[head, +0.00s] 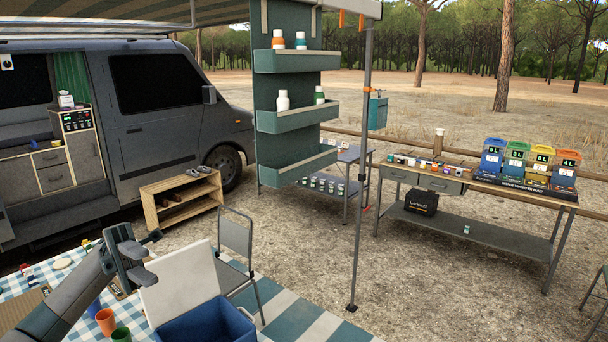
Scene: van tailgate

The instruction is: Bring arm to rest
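My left arm comes in from the lower left over the checkered table (35,283). My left gripper (147,264) is at the arm's end, raised above the table beside the white lid of a blue cooler box (205,325). My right gripper and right arm are not in view.
Orange (106,321) and green (121,335) cups stand below my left arm. A folding chair (235,248) is just behind the cooler. A thin pole (361,190) stands right of centre. A workbench (470,190) with bins is at the right. Open gravel lies between.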

